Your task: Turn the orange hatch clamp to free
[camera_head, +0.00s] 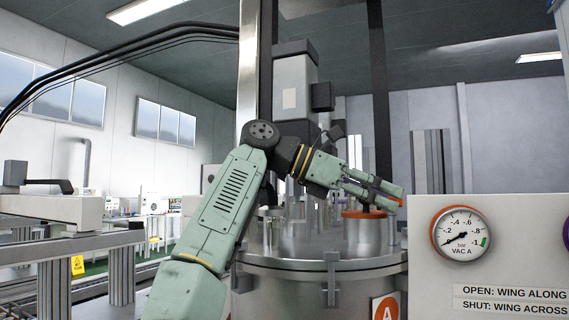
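A steel vessel (320,290) with a domed lid stands in the middle. A round orange-topped hatch (365,214) sits at the right of the lid, with a dark stub above it. My gripper (398,197) reaches in from the left above the hatch, its two green fingers pointing right and slightly down. A small orange piece (401,202) shows at the fingertips. It may be part of the hatch clamp, but the fingers hide most of it. A gap shows between the fingers; whether they grip the orange piece is unclear.
A panel at right carries a vacuum gauge (461,233), its needle at the low end, and labels (511,300) reading "OPEN: WING ALONG" and "SHUT: WING ACROSS". A dark post (379,110) rises behind my gripper. A conveyor frame (50,215) stands at left.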

